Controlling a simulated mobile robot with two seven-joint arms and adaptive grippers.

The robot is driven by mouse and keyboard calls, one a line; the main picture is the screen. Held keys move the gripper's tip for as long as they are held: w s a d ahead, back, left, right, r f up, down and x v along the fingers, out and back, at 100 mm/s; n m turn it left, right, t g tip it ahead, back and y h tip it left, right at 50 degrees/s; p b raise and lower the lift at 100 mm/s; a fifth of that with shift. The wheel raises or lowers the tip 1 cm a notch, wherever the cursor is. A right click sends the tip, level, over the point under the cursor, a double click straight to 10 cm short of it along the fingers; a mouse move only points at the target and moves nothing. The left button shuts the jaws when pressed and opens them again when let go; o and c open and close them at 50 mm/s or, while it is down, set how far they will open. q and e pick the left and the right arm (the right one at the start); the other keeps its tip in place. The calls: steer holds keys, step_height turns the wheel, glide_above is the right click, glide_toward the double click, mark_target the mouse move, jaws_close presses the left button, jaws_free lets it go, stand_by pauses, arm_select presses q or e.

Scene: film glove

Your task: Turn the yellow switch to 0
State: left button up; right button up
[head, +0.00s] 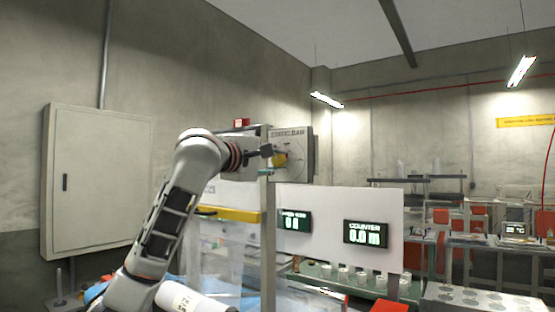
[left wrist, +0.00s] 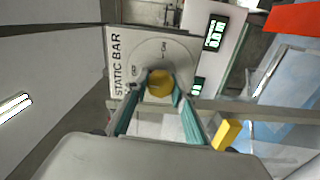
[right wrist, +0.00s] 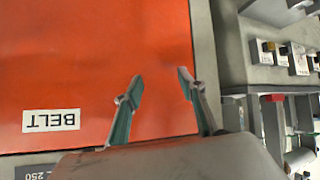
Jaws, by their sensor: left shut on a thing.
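The yellow switch (head: 279,159) sits on the grey panel marked STATIC BAR (head: 300,149) in the head view. It also shows in the left wrist view (left wrist: 160,83), where dial marks surround it on the panel (left wrist: 178,50). My left gripper (head: 268,153) reaches the switch from the left. In the left wrist view its fingers (left wrist: 160,88) are on both sides of the yellow switch and shut on it. The switch's exact pointing direction is hard to read. My right gripper (right wrist: 156,88) shows only in the right wrist view, open and empty.
A red-orange surface labelled BELT (right wrist: 100,70) lies in front of my right gripper, with small switches (right wrist: 278,50) at its right. A white board with a COUNTER display (head: 367,232) stands below the panel. A yellow bar (head: 228,214) is below my left forearm.

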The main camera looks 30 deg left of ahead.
arm_select(q)
steer(key=shift+n, duration=0.6)
steer(key=o, duration=1.1)
steer(key=s, duration=0.4)
steer(key=s+a, duration=0.1)
steer(key=s, duration=0.7)
steer(key=shift+a, duration=0.35)
